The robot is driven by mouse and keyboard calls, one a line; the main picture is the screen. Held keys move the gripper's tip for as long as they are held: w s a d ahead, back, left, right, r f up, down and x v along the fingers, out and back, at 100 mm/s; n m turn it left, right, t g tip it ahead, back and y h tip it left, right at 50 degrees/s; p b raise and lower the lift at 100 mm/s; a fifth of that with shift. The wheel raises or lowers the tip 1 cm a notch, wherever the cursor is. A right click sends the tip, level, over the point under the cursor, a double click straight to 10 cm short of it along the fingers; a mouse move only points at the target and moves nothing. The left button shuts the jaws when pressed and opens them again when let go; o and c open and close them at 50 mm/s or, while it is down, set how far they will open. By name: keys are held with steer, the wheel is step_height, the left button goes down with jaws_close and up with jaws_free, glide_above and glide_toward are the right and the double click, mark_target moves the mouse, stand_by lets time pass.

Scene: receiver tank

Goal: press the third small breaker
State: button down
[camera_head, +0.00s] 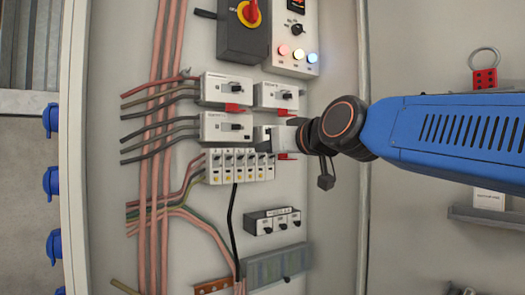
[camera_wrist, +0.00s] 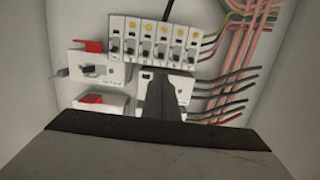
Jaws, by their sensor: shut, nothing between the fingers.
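A row of several small white breakers (camera_head: 240,165) with dark toggles sits side by side mid-panel. In the wrist view the row (camera_wrist: 147,45) is upside down, with yellow marks above the dark toggles. Counted from the left in the head view, the third small breaker (camera_head: 240,162) is near the row's middle; it also shows in the wrist view (camera_wrist: 163,45). Contact cannot be told.
Larger white breakers (camera_head: 226,88) with red tabs stand above the row. A black box with a red-yellow rotary switch (camera_head: 249,13) and a panel with lit buttons (camera_head: 298,52) are higher. Black switches (camera_head: 273,222) sit below. Pink cables (camera_head: 158,130) run at left.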

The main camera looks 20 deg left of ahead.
mark_target(239, 151)
steer(key=shift+r, duration=0.15)
steer(key=shift+x, duration=5.1)
